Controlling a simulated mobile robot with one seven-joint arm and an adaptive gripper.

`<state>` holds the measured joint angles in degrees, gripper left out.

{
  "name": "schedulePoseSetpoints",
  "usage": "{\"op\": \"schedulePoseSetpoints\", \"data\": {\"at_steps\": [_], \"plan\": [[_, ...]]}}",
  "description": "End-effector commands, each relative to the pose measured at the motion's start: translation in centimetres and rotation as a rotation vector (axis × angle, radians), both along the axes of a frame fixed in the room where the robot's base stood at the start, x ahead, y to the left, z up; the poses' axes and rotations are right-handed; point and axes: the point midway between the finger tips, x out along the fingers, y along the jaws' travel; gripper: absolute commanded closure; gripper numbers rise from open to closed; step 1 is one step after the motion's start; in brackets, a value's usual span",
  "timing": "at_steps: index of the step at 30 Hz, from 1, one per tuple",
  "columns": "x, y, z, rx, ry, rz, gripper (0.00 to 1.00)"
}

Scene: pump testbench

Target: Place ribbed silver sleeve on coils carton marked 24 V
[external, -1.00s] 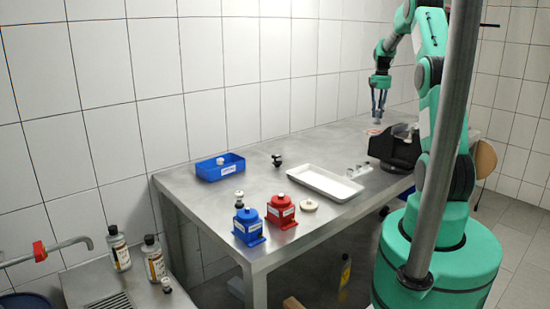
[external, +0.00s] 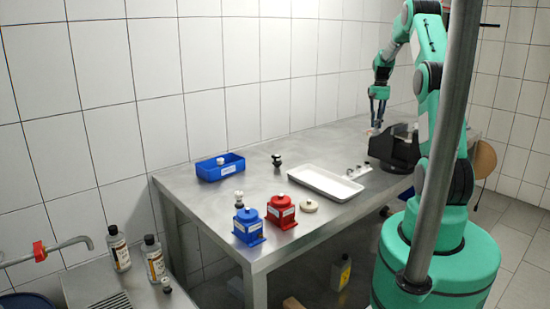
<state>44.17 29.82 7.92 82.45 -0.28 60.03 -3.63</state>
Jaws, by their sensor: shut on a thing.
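My gripper (external: 377,119) is at the far right end of the steel table, pointing down and low over the tabletop. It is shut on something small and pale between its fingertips. The thing is too small to make out, so I cannot tell whether it is the ribbed silver sleeve. A small pale and orange patch (external: 373,131) shows just under the fingertips. I cannot tell whether it is the coils carton, and no 24 V marking can be read. I cannot tell whether the held thing touches what is below.
A black holder (external: 394,150) stands close in front of my gripper. A white tray (external: 325,184), small clear pieces (external: 360,170), a blue bin (external: 220,168), a dark-and-silver fitting (external: 277,160), a blue pump (external: 248,227), a red pump (external: 281,211) and a cream disc (external: 309,206) occupy the table.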

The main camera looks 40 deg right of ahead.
Motion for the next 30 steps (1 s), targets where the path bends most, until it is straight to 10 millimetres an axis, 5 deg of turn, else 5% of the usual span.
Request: {"op": "schedulePoseSetpoints", "data": {"at_steps": [1,2,4,17,30], "plan": [[0.0,0.0,-0.1,0.0,0.0,0.0,1.0],[0.0,0.0,-0.1,0.0,0.0,0.0,0.74],[0.0,0.0,-0.1,0.0,0.0,0.0,0.61],[0.0,0.0,0.3,-0.001,-0.001,0.0,0.61],[0.1,0.0,5.7,-0.001,-0.002,0.0,0.61]]}}
